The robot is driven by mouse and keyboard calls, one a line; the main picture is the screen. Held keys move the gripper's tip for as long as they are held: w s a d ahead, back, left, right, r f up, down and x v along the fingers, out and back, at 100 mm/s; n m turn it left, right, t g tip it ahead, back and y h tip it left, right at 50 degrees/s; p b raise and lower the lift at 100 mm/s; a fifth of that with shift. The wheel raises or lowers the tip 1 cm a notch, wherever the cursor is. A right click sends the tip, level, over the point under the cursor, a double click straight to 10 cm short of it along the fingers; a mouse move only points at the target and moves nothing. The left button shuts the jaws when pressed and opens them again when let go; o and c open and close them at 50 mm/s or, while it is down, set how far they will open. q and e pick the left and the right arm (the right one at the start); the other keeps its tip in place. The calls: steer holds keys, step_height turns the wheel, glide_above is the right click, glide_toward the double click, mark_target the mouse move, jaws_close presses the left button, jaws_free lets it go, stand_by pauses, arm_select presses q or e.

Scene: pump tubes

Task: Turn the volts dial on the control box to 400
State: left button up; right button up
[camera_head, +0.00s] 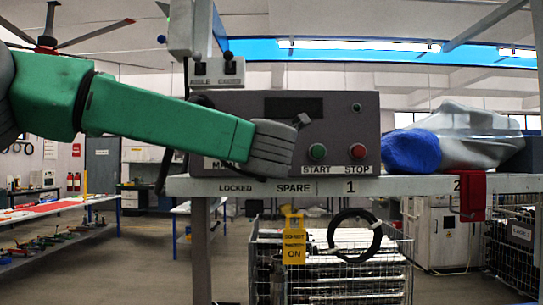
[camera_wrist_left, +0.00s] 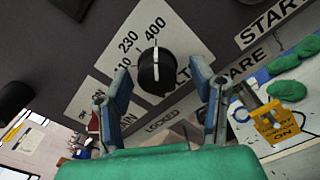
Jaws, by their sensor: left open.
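The dark grey control box (camera_head: 345,112) stands on the grey frame shelf, partly hidden by my left arm in the head view. In the left wrist view the black volts dial (camera_wrist_left: 163,76) sits on a white label plate marked 400, 230 and a partly covered lower number. A pale line on the dial runs roughly up the picture, its upper end toward 400; I cannot tell which end is the pointer. My left gripper (camera_wrist_left: 162,72) is open, its fingers on either side of the dial with visible gaps. The dial is hidden in the head view. My right gripper is out of view.
A green start button (camera_head: 317,152) and red stop button (camera_head: 357,151) are on the box front. Two small levers (camera_head: 228,66) stand above it. A yellow tag (camera_head: 294,238) hangs below the shelf.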

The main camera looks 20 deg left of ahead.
arm_select(q)
steer(key=v, duration=1.1)
steer(key=shift+s, duration=0.1)
